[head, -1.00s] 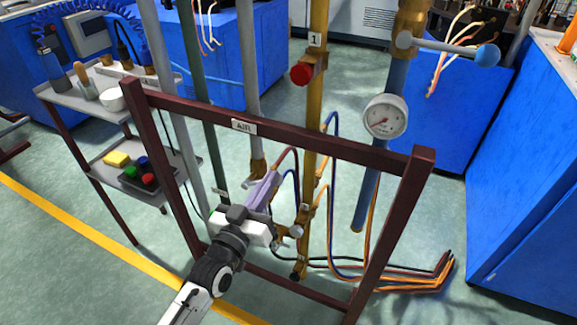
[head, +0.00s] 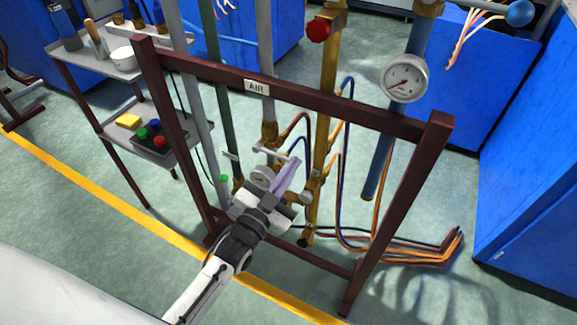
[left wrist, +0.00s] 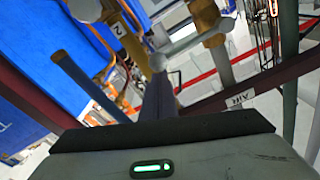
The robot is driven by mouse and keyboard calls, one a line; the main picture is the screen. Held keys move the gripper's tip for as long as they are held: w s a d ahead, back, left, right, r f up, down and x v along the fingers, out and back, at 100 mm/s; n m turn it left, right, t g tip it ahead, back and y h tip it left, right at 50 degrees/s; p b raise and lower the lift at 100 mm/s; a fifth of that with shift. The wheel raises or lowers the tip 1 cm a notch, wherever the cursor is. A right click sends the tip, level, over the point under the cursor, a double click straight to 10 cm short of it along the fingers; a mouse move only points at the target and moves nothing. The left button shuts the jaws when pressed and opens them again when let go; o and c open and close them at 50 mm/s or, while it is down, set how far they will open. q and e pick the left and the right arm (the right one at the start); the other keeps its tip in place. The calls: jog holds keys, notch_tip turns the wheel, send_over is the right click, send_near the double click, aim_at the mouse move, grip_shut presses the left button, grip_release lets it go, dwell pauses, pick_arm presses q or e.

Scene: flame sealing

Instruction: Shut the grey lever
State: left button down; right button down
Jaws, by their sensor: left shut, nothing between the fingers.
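The grey lever (head: 274,152) is a light bar on the brass valve low on the grey pipe, behind the dark red frame. It lies crosswise to the pipe in the head view. My left gripper (head: 288,176) is shut and empty, its purple-grey fingers pointing up and right, close by the lever's right end. In the left wrist view the shut fingers (left wrist: 158,98) point at a grey handle (left wrist: 182,45) on a brass valve, near its rounded end. I cannot tell whether they touch. My right gripper is not in view.
The dark red frame (head: 330,112) with the AIR label spans in front of the pipes. A green pipe (head: 221,90) and a yellow pipe (head: 327,110) flank the grey one. A gauge (head: 404,79) is at right. A grey trolley (head: 88,62) stands left. Hoses lie on the floor at right.

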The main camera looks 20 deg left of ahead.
pick_arm(q)
jog(key=shift+f, duration=0.25)
jog(key=s+r+p, duration=0.3)
jog(key=s, duration=0.8)
jog(key=shift+s+r, duration=0.15)
jog(key=shift+a, duration=0.1)
dwell(0.4)
